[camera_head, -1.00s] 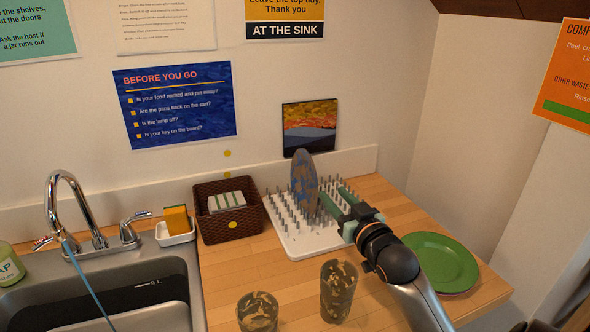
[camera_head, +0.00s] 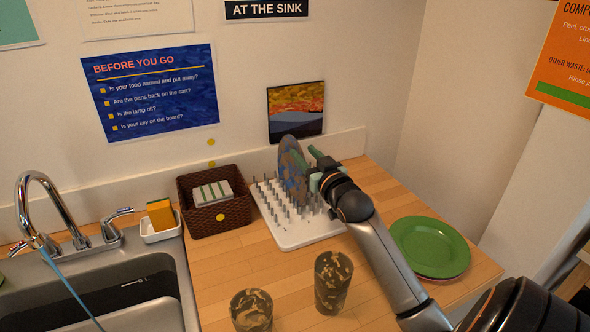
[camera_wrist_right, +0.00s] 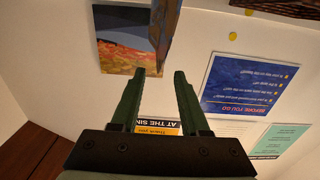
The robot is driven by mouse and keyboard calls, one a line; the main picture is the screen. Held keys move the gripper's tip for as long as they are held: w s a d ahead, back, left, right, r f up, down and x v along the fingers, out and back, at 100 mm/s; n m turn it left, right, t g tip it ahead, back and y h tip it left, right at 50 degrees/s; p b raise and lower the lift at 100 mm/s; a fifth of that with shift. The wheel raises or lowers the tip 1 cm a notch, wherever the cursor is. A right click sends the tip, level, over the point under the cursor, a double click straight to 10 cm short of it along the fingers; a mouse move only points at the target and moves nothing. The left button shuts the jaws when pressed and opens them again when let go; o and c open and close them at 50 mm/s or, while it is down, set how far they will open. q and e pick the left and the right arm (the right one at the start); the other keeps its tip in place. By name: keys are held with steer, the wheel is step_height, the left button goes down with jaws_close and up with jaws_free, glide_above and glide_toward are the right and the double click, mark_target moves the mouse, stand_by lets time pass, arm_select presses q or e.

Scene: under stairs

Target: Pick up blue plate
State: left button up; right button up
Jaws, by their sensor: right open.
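The blue plate (camera_head: 291,170), mottled with brown, stands upright on edge in the white pegged dish rack (camera_head: 305,236). My right gripper (camera_head: 309,166) is open at the plate's right side, with its green fingers pointing toward it. In the right wrist view the plate (camera_wrist_right: 165,30) shows as a narrow, edge-on shape just beyond the gap between the open fingertips (camera_wrist_right: 159,72). I cannot tell whether a finger touches it. The plate's lower edge is among the pegs. My left gripper is not in view.
A green plate (camera_head: 430,246) lies on the counter at right. Two patterned cups (camera_head: 332,282) (camera_head: 252,311) stand in front of the rack. A brown basket (camera_head: 215,216) and a sponge holder (camera_head: 161,226) are left of it, near the sink (camera_head: 100,290). A small picture (camera_head: 296,112) leans behind.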

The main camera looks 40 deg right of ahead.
mark_target(300, 145)
steer(key=shift+d+p+x, duration=0.15)
steer(key=shift+p+x, duration=0.1)
steer(key=shift+x, duration=1)
steer(key=shift+d+p+x, duration=0.15)
steer(key=shift+p+x, duration=0.1)
steer(key=shift+x, duration=1.05)
steer(key=shift+s, duration=0.15)
steer(key=shift+c, duration=0.3)
jaws_close()
steer(key=shift+r, duration=0.15)
